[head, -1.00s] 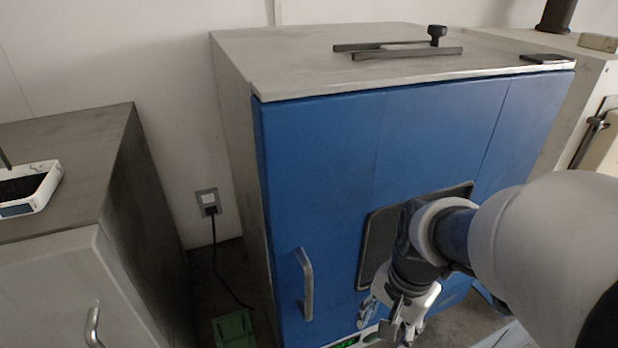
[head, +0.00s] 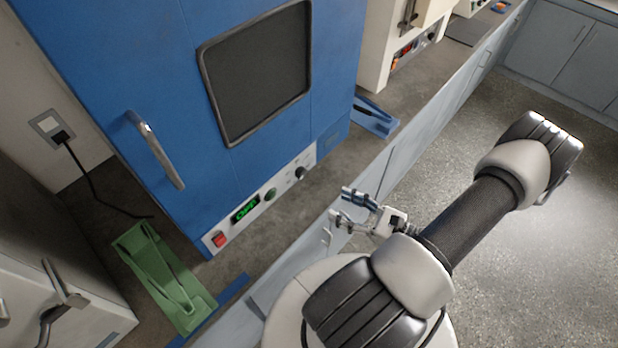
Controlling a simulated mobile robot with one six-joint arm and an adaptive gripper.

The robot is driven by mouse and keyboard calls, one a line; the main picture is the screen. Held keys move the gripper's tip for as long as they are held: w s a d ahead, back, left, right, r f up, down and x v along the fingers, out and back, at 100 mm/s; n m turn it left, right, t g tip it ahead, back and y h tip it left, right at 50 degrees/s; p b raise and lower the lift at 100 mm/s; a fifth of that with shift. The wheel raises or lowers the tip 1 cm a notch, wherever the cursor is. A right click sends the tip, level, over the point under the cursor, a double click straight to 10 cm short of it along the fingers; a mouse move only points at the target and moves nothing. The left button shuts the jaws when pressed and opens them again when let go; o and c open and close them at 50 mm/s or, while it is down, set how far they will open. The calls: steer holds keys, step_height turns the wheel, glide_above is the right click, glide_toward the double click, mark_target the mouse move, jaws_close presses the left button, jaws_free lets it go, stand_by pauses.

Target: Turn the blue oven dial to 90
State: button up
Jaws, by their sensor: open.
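The blue oven (head: 130,70) fills the upper left of the head view, with a dark window and a metal handle on its front. Its white control strip (head: 262,202) runs along the bottom edge. On the strip are a red switch (head: 219,239), a lit green display (head: 245,210), a greenish knob (head: 270,194) and a black knob (head: 300,173). The dial markings are too small to read. My gripper (head: 344,206) is open and empty, in front of the strip and to the right of the knobs, apart from them.
A green tray-like object (head: 163,278) lies on the counter at lower left, and a blue one (head: 374,115) right of the oven. A white machine (head: 408,40) stands beyond it. A power cord (head: 95,190) hangs left of the oven. Open floor lies to the right.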

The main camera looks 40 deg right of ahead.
mark_target(304, 174)
steer(key=w+f+m+h+b, duration=0.1)
steer(key=w, duration=0.4)
steer(key=w+h+b, duration=0.1)
steer(key=w, duration=0.4)
steer(key=w+f+m+t+h+b, duration=0.1)
steer(key=w, duration=0.4)
steer(key=shift+w+d+f+m+h, duration=0.3)
steer(key=shift+d+f, duration=0.05)
steer(key=shift+d, duration=0.05)
steer(key=shift+c, duration=0.5)
steer(key=c, duration=1)
